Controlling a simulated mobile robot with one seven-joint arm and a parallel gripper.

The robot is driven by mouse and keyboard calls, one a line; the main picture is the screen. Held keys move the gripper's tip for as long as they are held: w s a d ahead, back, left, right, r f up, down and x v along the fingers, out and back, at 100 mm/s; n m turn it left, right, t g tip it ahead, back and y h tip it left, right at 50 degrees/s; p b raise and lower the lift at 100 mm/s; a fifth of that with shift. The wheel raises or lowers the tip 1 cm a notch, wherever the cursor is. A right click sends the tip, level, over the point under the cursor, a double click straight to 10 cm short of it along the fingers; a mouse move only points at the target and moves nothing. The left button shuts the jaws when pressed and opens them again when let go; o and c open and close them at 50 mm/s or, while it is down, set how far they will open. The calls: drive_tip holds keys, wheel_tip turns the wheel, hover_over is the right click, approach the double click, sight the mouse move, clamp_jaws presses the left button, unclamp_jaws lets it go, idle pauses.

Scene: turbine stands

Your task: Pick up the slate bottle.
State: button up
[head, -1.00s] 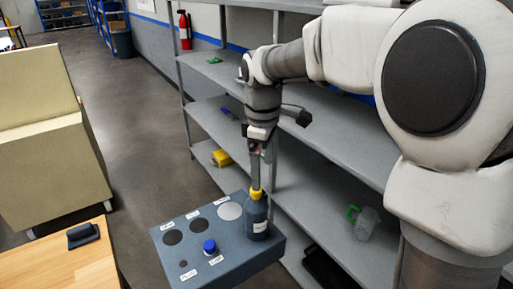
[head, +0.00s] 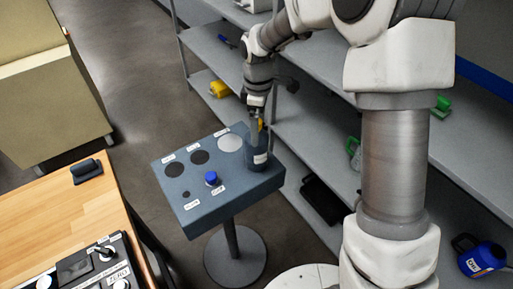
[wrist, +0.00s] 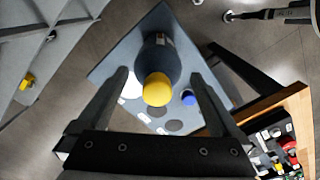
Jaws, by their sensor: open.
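The slate bottle (head: 256,157) with a yellow cap (wrist: 157,90) stands upright at the right end of a blue-grey stand top (head: 235,191). In the wrist view the bottle (wrist: 160,58) shows from above, between and beyond my fingers. My gripper (wrist: 158,76) is open, with one finger on each side of the cap and a visible gap on both sides. In the head view my gripper (head: 259,118) is right above the bottle, around its cap area; its fingers partly hide the cap.
A small blue-capped item (head: 211,179) stands on the same top, beside labelled dark discs and a pale disc (head: 230,143). Grey shelves (head: 310,150) stand behind and right. A wooden table (head: 60,215) with equipment is at left.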

drive_tip(key=shift+w+a+f+p, duration=0.1)
drive_tip(key=shift+f+p, duration=0.15)
drive_tip(key=shift+f, duration=1.2)
drive_tip(key=shift+w+a+f+p, duration=0.1)
drive_tip(key=shift+f+p, duration=0.15)
drive_tip(key=shift+f, duration=1.2)
clamp_jaws()
